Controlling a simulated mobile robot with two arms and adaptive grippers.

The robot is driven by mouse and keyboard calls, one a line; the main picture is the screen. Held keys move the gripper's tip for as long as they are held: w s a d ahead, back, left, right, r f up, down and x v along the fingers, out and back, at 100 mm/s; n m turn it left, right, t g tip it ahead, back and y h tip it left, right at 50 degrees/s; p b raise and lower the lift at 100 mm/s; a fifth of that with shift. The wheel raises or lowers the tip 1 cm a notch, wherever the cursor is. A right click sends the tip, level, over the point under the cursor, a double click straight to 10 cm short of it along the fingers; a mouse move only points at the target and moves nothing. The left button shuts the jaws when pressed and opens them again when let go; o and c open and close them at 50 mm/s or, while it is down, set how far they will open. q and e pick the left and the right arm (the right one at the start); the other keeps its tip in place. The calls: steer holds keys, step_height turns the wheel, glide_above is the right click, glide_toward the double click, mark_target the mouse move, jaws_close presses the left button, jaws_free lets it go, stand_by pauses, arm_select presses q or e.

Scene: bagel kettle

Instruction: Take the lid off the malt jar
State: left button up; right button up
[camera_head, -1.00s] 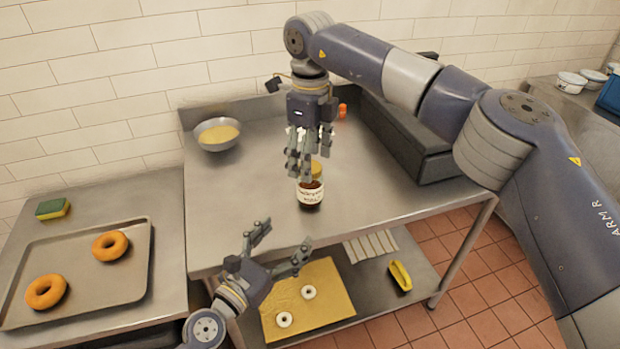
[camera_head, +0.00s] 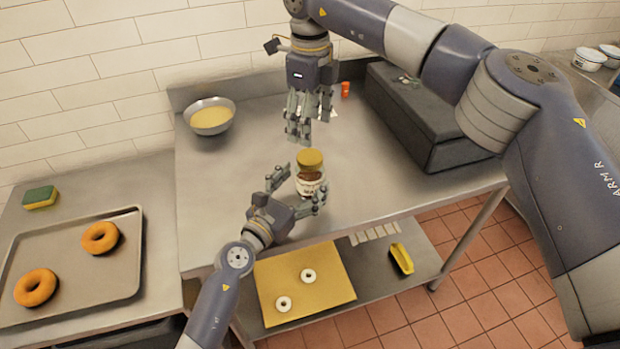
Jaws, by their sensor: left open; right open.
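The malt jar (camera_head: 309,187) stands upright on the steel table, with brown contents and a pale label. Its yellow lid (camera_head: 310,158) is on top. My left gripper (camera_head: 299,188) is low at the jar, its fingers open, one on each side of the jar body; whether they touch it I cannot tell. Part of the label is hidden by a finger. My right gripper (camera_head: 299,135) points down, open and empty, behind and above the lid, apart from it.
A metal bowl (camera_head: 212,131) of yellow contents stands at the back left of the steel table (camera_head: 240,190). A dark grey box (camera_head: 425,115) and a small orange item (camera_head: 345,89) are at the back right. A tray (camera_head: 125,285) with bagels lies left. A lower shelf holds a yellow board (camera_head: 335,285).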

arm_select(q)
steer(key=shift+x, duration=1.25)
arm_select(e)
steer(key=shift+w, duration=0.1)
arm_select(q)
steer(key=shift+w+d, duration=0.25)
steer(key=shift+w, duration=0.05)
